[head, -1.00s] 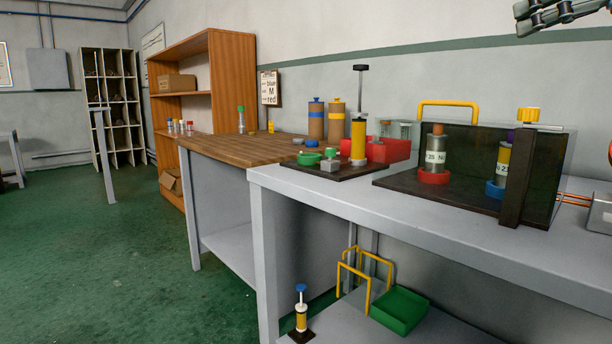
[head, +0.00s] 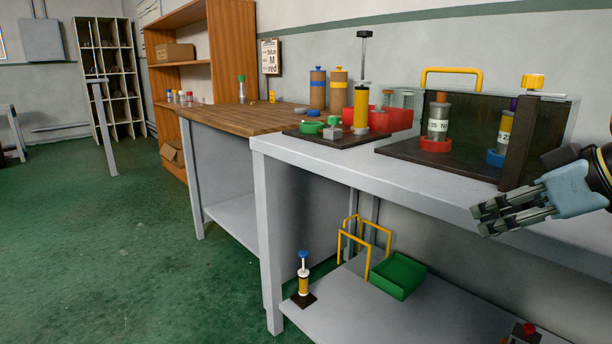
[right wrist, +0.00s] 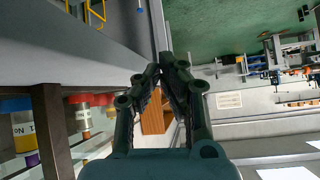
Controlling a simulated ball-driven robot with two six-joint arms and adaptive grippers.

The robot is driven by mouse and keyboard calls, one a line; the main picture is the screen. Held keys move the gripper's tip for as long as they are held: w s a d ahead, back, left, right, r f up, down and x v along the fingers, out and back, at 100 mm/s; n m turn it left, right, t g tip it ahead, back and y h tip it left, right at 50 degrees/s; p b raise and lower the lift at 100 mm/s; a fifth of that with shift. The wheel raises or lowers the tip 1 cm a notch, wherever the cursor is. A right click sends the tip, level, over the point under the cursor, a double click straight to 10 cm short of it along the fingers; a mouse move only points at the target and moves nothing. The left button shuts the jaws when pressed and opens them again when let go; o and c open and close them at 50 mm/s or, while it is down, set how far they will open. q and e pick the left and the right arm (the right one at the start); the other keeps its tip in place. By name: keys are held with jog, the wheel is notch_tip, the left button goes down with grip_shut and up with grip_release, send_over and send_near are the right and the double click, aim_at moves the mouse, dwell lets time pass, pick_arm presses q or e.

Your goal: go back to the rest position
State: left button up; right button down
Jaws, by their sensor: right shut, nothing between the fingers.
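My right gripper (head: 488,214) is at the right of the head view, in front of the grey bench's front edge, with its arm coming in from the right. It is shut and empty. In the right wrist view its fingertips (right wrist: 168,60) meet, with nothing between them. My left gripper is not in the head view.
The grey bench (head: 340,172) carries a dark glass-walled case (head: 440,157) with a yellow handle, close to my right gripper. A yellow cylinder (head: 360,108) stands on a dark board. A green tray (head: 400,276) lies on the lower shelf. The green floor (head: 110,240) at left is clear.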

jog(key=s+f+m+g+h, duration=0.2)
jog(key=s+f+h, duration=0.1)
jog(key=s+f, duration=1)
jog(key=s+d+f+m+g+h, duration=0.1)
jog(key=s+f+g+h, duration=0.15)
jog(key=s, duration=0.45)
jog(key=s+d+f+m+g+h, duration=0.1)
jog(key=s+f, duration=0.2)
jog(key=s, duration=0.5)
jog(key=s+d+f+g+p, duration=0.1)
jog(key=s+f, duration=0.1)
jog(key=f, duration=1)
jog(key=s+d+f+p, duration=0.1)
jog(key=s+d+f, duration=0.1)
jog(key=f, duration=1)
jog(key=s+f+p, duration=0.1)
jog(key=s+f, duration=0.5)
jog(key=s, duration=0.3)
jog(key=s+f+m+g+p, duration=0.1)
jog(key=s+f, duration=0.5)
jog(key=s, duration=0.2)
jog(key=shift+s+d+f, duration=0.15)
jog(key=shift+s+d, duration=0.1)
jog(key=shift+s, duration=0.1)
